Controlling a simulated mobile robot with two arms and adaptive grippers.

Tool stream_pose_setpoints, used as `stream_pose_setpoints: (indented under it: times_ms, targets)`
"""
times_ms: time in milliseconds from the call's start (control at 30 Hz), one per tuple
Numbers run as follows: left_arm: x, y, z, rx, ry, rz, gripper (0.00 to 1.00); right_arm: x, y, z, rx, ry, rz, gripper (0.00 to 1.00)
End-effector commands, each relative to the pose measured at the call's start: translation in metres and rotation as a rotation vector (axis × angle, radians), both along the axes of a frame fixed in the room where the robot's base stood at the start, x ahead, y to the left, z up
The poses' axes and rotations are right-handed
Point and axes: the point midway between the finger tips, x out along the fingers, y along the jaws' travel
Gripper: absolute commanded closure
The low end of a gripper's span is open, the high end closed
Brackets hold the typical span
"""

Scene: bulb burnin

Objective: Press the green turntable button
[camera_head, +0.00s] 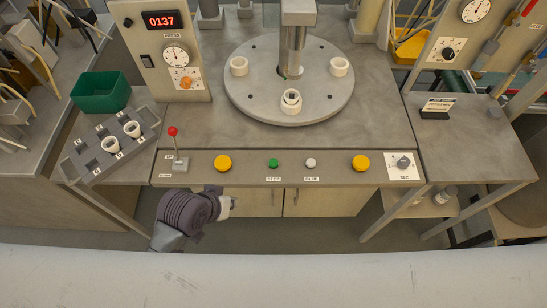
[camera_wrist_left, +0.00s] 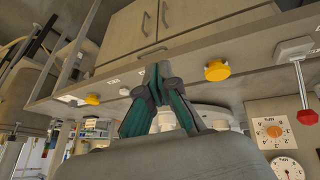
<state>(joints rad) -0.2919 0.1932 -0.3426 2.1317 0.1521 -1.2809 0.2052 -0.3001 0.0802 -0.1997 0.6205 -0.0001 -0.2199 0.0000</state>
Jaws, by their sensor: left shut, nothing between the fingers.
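The green button (camera_head: 273,163) sits on the front panel (camera_head: 330,176) of the press bench, above a label that reads STEP. Behind it is the round grey turntable (camera_head: 240,95), carrying white cups. My left gripper (camera_head: 232,204) is in front of the panel, below and left of the green button, and apart from it. In the left wrist view, which is upside down, its fingertips (camera_wrist_left: 158,70) are together with nothing between them. The green button does not show there; the fingers may hide it. My right gripper is in neither view.
Yellow buttons (camera_head: 222,163) (camera_head: 360,163) flank the green button, and a white button (camera_head: 310,163) is close on its right. A red-knobbed lever (camera_head: 172,131) stands at the panel's left end, a dial (camera_head: 403,162) at its right. Cabinet doors (camera_head: 320,203) are below.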

Motion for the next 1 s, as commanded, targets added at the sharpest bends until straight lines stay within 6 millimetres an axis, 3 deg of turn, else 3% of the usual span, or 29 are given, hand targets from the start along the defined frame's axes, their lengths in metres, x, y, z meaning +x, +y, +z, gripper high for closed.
stream_pose_setpoints:
  times_ms: [33,133,200,333,500,667,1000]
  targets:
    - [0.016,-0.018,0.016,-0.041,-0.032,-0.020,1.00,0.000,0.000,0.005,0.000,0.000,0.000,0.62]
    - [0.043,-0.055,0.033,-0.134,-0.068,-0.051,1.00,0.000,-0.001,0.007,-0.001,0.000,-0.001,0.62]
    - [0.062,-0.080,0.038,-0.197,-0.078,-0.068,1.00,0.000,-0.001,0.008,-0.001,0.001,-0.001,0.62]
    - [0.096,-0.109,0.037,-0.282,-0.074,-0.068,1.00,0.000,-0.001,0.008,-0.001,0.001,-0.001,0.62]
    - [0.138,-0.115,0.030,-0.344,-0.056,-0.019,1.00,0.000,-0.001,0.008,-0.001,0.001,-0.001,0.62]
    - [0.164,-0.108,0.027,-0.372,-0.048,0.029,1.00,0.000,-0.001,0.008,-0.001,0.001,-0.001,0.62]
    - [0.172,-0.105,0.026,-0.383,-0.044,0.050,1.00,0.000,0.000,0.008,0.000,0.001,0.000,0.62]
